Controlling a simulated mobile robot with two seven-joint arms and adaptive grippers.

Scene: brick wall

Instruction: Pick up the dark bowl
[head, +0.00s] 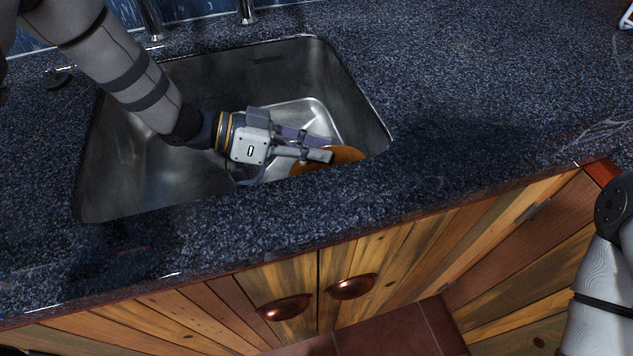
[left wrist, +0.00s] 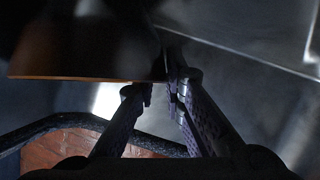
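The bowl (head: 340,155) shows in the head view as an orange-brown shape inside the sink, near its front right corner. The front edge of the counter and my left gripper (head: 326,149) hide part of it. In the left wrist view the bowl (left wrist: 80,40) is a dark shape with an orange-brown lower edge, at the upper left. My left gripper's fingers (left wrist: 160,90) reach to the end of that edge, with a gap showing between them. Whether they press on the bowl's wall is too dark to tell. My right gripper is outside both views.
The steel sink (head: 130,180) is set into a dark speckled counter (head: 480,90), clear to the right. Its front wall and rim stand close to my left gripper. Faucet parts (head: 152,20) rise behind it. Wooden cabinets (head: 400,260) with copper handles are below the counter.

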